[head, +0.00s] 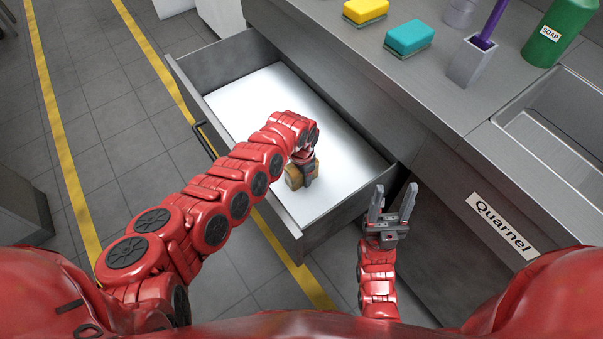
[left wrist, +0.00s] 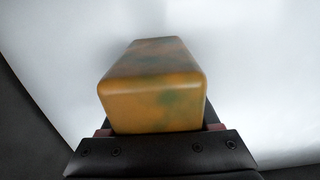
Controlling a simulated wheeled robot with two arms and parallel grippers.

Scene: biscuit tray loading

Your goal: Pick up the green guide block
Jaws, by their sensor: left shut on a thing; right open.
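A rounded block (head: 293,178), mottled orange-yellow with green patches, is inside the open drawer (head: 228,60). It is not plainly green, and no plain green block is in view. My left gripper (head: 308,176) reaches down into the drawer and is shut on this block. The left wrist view shows the block (left wrist: 155,85) large between the fingers, over the white drawer bottom. I cannot tell whether it touches the bottom. My right gripper (head: 392,205) is open and empty, its fingers pointing up, beside the drawer's right corner.
The drawer's grey walls surround my left gripper; its white bottom is otherwise bare. On the counter (head: 415,87) are a yellow sponge (head: 365,11), a teal sponge (head: 408,38), a brush holder (head: 470,63), a green soap bottle (head: 558,33) and a sink (head: 565,125).

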